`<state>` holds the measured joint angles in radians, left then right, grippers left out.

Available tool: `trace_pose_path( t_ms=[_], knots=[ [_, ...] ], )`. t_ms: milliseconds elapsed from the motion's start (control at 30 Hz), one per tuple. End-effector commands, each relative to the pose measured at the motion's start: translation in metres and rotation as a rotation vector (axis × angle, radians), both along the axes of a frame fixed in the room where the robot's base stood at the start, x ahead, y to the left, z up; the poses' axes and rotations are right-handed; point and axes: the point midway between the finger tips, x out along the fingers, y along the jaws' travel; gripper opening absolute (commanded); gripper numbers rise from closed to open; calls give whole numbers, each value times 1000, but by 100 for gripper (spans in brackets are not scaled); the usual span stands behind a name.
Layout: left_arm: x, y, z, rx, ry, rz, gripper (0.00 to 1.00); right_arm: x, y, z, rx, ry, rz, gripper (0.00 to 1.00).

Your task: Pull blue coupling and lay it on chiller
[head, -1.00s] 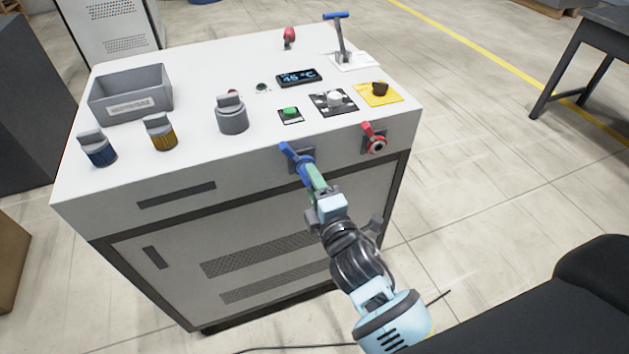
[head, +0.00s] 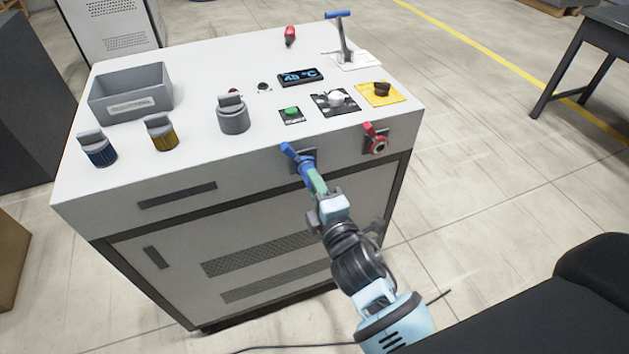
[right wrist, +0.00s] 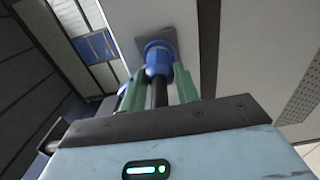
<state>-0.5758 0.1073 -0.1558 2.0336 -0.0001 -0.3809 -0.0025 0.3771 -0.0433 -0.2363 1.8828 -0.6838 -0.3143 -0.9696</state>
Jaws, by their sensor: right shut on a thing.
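The blue coupling (head: 306,174) is at the front face of the white chiller (head: 230,165), just below a blue lever (head: 289,149). My right gripper (head: 316,184) is shut on the coupling, its green fingers in line with it. In the right wrist view the blue coupling (right wrist: 158,60) shows between the two green fingers (right wrist: 160,88), close to its grey mounting plate. A dark hose runs back between the fingers. I cannot tell whether the coupling is free of its port. My left gripper is not in view.
A red coupling (head: 376,144) with a red lever sits to the right on the front face. The chiller top holds a grey bin (head: 131,92), several knobs, a display (head: 300,77), a green button (head: 291,112) and a blue-handled lever (head: 341,35).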

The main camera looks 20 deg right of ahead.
Motion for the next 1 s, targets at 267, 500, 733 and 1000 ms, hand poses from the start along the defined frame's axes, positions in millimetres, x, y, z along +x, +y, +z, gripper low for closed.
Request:
trace_pose_path(
  t_ms=[267, 500, 733, 1000],
  knots=[
    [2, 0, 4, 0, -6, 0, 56, -2, -4, 13, 0, -25, -7, 0],
    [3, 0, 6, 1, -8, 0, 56, -11, -4, 13, 0, -27, -7, 0],
    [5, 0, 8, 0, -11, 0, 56, -19, -4, 15, -1, -30, -6, 0],
    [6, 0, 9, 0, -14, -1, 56, -29, -4, 13, -2, -28, -5, 0]
  ],
)
